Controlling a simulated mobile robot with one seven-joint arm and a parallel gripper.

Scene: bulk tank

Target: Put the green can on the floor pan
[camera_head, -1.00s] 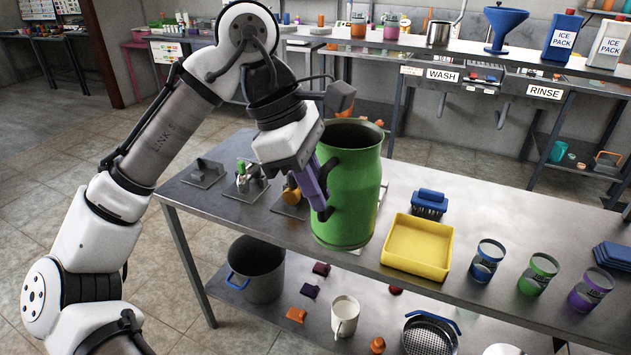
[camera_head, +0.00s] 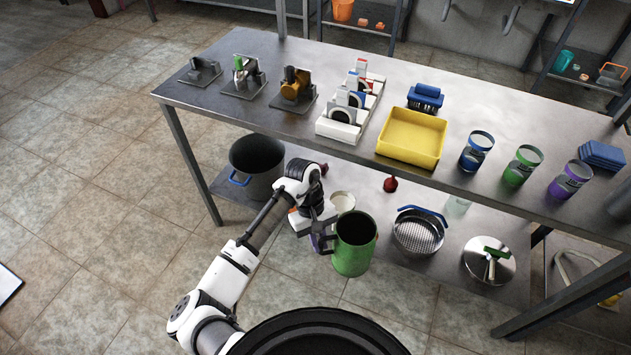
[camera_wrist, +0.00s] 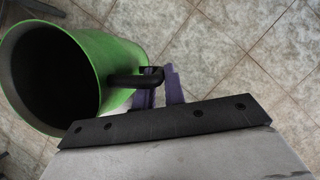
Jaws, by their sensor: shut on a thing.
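The green can (camera_head: 352,262) is a tall open can with a dark side handle, roughly upright in front of the table's lower shelf. My gripper (camera_head: 319,242) is at its left side, with purple fingers shut on the handle. In the wrist view the can (camera_wrist: 122,58) shows its empty-looking dark inside, and my gripper (camera_wrist: 150,90) meets the black handle. Tiled floor shows around it; its height above the floor is unclear. A pale flat panel with a dark edge (camera_head: 6,284) is cut off at the left edge; I cannot tell whether it is the floor pan.
The steel table (camera_head: 300,132) holds a yellow tray (camera_head: 412,140), a white rack (camera_head: 345,130) and several tins. Its lower shelf holds a dark bucket (camera_head: 257,168), a strainer (camera_head: 418,232) and a round lid (camera_head: 489,262).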

